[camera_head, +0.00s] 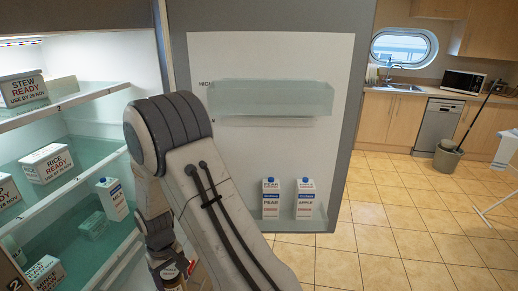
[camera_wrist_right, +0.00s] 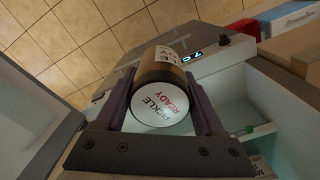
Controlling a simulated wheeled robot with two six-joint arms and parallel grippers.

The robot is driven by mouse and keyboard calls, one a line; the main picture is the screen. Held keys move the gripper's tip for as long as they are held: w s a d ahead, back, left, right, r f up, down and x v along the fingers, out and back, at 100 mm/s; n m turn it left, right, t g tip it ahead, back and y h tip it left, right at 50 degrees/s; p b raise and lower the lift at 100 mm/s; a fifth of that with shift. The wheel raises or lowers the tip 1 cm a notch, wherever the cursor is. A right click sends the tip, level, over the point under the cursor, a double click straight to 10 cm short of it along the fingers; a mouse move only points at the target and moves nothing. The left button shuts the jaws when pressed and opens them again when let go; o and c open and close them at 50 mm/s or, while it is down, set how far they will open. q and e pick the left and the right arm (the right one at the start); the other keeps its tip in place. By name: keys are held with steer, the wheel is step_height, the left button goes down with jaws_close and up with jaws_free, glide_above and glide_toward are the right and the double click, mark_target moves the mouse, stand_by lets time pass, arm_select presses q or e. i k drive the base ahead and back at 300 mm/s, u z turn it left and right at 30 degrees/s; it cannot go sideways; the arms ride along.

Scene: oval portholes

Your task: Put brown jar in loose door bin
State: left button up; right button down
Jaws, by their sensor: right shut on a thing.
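A brown jar (camera_wrist_right: 160,72) with a white lid reading PICKLE READY sits between the two fingers of my right gripper (camera_wrist_right: 165,105) in the right wrist view. My right gripper is shut on it. In the head view the jar (camera_head: 172,281) shows at the bottom edge, partly hidden by my right arm. The open fridge door carries an empty translucent upper bin (camera_head: 270,98) beside a partly hidden label beginning HIGH. A lower door bin (camera_head: 300,224) holds two cartons. I cannot tell from these frames which bin is loose. My left gripper is not in view.
Fridge shelves (camera_head: 68,104) at the left hold a stew box (camera_head: 22,88), a rice box (camera_head: 46,163) and a carton (camera_head: 112,199). My right arm passes in front of the fridge opening and door edge. Tiled floor (camera_head: 390,225) is clear right of the door.

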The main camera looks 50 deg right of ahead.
mark_target(270, 109)
steer(key=z, duration=1.25)
